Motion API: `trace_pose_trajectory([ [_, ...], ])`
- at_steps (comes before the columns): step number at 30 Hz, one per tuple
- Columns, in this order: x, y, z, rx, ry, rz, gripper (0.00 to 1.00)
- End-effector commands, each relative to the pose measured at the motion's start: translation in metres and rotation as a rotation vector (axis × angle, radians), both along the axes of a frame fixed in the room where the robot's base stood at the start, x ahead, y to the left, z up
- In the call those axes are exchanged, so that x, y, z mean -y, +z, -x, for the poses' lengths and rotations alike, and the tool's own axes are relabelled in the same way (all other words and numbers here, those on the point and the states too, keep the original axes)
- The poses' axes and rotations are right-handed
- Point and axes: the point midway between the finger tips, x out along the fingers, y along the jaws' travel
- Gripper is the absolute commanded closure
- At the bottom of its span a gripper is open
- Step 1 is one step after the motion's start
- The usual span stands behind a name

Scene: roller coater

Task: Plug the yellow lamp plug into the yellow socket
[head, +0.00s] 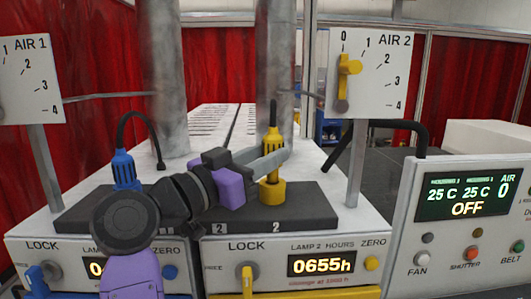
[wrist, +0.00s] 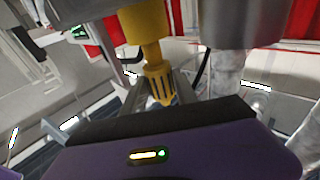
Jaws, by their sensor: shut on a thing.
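The yellow lamp plug (head: 272,143) stands upright with its ribbed body and black cable on top. It is directly above the yellow socket (head: 271,194) on the dark block of the right unit. My gripper (head: 268,163) reaches in from the left and is shut on the plug, its fingers around the lower body. In the wrist view the ribbed plug (wrist: 158,84) is between the fingers (wrist: 158,98), in line with a wider yellow piece (wrist: 144,22). The fingers partly hide the join, so I cannot tell how deep the plug sits.
A blue plug (head: 124,168) stands on the left block, its black cable looping up. Grey vertical columns (head: 274,60) rise close behind the yellow plug. The AIR 2 dial panel (head: 372,72) on its post stands to the right. A control box (head: 468,215) is at far right.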

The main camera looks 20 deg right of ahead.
Motion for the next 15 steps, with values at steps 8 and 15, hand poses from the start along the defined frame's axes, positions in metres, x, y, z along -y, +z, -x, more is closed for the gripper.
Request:
trace_pose_trajectory([
  [8,0.0,-0.007,0.0,0.0,0.0,0.001,1.0],
  [15,0.0,-0.012,0.0,-0.001,0.001,0.001,1.0],
])
